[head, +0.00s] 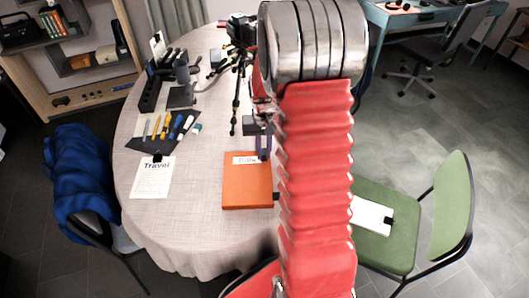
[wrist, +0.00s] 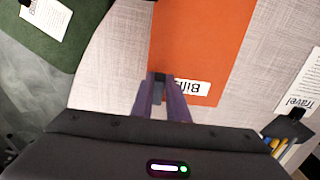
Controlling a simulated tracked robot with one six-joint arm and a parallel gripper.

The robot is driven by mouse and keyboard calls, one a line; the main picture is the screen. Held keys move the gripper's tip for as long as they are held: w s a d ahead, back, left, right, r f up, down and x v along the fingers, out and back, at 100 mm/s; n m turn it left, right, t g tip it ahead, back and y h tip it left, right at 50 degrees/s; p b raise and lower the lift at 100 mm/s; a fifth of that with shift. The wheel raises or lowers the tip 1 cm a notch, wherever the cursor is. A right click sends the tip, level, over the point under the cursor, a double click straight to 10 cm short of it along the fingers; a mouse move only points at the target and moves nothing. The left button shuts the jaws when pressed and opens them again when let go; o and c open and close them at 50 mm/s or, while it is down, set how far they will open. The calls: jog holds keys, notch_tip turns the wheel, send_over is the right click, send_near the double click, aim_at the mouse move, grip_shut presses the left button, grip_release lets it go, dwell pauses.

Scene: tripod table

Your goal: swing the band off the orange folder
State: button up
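The orange folder (head: 247,190) lies on the round table, with a white label near its far edge. It also shows in the wrist view (wrist: 198,42), its label upside down. My gripper (head: 264,153) is over the folder's far right corner in the head view. In the wrist view its two purple fingers (wrist: 161,80) point at the folder's left edge beside the label. A dark grey piece (wrist: 158,90) shows between them; I cannot tell whether it is gripped or is the band. A small black piece (head: 277,197) sits at the folder's right edge. No band is visible across the folder.
The table (head: 205,225) also holds a Travel sheet (head: 153,178) with a black clip, a dark mat of pens (head: 163,131) and a black organiser (head: 152,90). A green chair (head: 385,240) with a clipped paper stands at the right. A blue-draped chair (head: 80,175) stands at the left.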

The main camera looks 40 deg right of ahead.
jog(key=shift+w+d+r, duration=0.15)
jog(key=shift+w+r, duration=0.1)
jog(key=shift+r, duration=0.15)
jog(key=shift+w+r, duration=0.1)
jog(key=shift+w+d+r, duration=0.25)
jog(key=shift+w+r, duration=0.05)
jog(key=shift+r, duration=0.1)
dwell(0.4)
jog(key=shift+w+r, duration=0.1)
jog(key=shift+r, duration=0.05)
jog(key=shift+w+d+r, duration=0.3)
jog(key=shift+w, duration=0.05)
dwell(0.5)
jog(key=shift+w+d+r, duration=0.3)
jog(key=shift+w+r, duration=0.05)
jog(key=shift+w, duration=0.15)
